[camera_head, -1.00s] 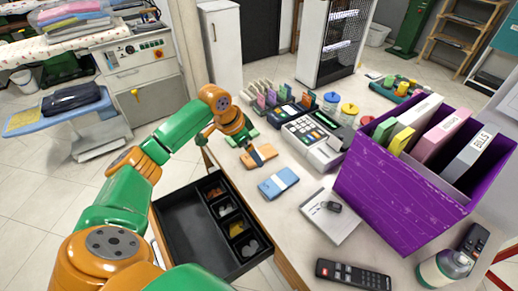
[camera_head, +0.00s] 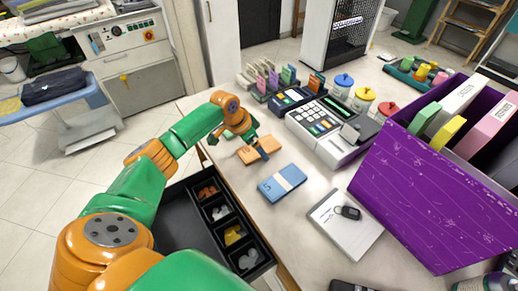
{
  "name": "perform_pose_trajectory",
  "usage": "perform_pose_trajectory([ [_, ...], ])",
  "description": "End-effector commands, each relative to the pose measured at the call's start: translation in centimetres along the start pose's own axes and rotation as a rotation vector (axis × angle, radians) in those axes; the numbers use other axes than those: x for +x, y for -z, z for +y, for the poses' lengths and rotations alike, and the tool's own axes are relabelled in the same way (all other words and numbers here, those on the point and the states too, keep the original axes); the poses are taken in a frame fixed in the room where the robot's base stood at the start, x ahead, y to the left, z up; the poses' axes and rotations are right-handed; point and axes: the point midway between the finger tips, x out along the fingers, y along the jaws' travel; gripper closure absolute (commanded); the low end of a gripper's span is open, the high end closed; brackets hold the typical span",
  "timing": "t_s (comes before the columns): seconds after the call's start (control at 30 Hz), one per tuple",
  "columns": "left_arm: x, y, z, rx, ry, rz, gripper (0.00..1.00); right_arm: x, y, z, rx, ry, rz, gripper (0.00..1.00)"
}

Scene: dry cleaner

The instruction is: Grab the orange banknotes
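The orange banknotes (camera_head: 268,143) lie flat on the counter as a small bundle, left of the cash register and behind a blue bundle. My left gripper (camera_head: 243,146) is right over them, pointing down. Its fingers are spread apart, one on the left and one crossing the front of the notes. The fingers and wrist hide part of the bundle. I cannot tell whether the fingers touch it. My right gripper is not in view.
Blue banknotes (camera_head: 282,184) lie just in front. An open black cash drawer (camera_head: 178,216) with coin compartments is below left. The cash register (camera_head: 325,128), a notepad (camera_head: 345,224) with a key fob and a purple box (camera_head: 425,195) stand to the right.

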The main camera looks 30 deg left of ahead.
Motion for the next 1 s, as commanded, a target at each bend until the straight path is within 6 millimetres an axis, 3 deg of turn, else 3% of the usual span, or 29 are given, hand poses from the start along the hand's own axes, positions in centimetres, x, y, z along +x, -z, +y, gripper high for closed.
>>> perform_pose_trajectory([
  [0.13,0.0,0.0,0.0,0.0,0.0,0.0,0.03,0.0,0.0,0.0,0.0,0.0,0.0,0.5],
  [0.4,-0.1,0.0,0.0,0.0,0.0,0.001,0.76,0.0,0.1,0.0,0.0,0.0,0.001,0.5],
  [0.77,-1.1,0.5,0.0,0.002,0.001,0.005,0.78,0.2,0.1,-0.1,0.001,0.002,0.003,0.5],
  [0.87,-2.9,1.3,-0.1,0.003,0.003,0.007,0.78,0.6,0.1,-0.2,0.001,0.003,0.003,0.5],
  [1.0,-7.5,-0.3,-0.5,0.002,0.008,0.002,0.78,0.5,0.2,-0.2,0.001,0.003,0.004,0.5],
])
